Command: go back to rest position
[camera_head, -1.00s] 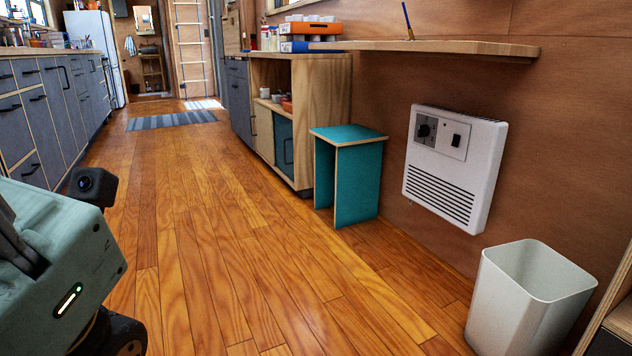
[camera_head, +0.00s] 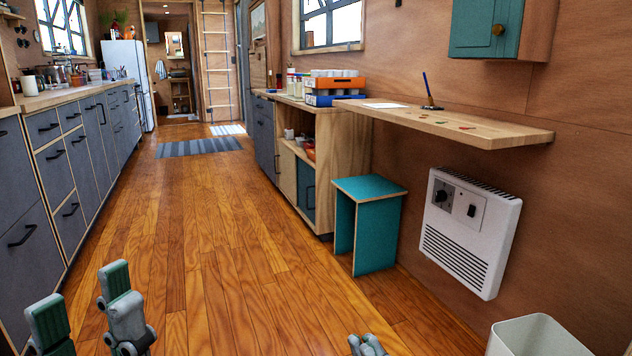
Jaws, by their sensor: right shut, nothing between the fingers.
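My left gripper (camera_head: 80,286) shows at the bottom left of the head view. Its two green-padded fingers point up and stand well apart, with only floor visible between them. My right gripper (camera_head: 366,344) just shows at the bottom edge, right of the middle. Its fingertips are close together and hold nothing; the rest of it is below the picture. Both grippers appear over the wooden floor (camera_head: 215,280), apart from the furniture.
A white bin (camera_head: 535,340) stands at the bottom right. A wall heater (camera_head: 467,232), a teal stool (camera_head: 372,235) and a wooden wall shelf (camera_head: 480,125) are on the right. Grey cabinets (camera_head: 85,160) line the left. The floor between is clear towards the striped rug (camera_head: 200,147).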

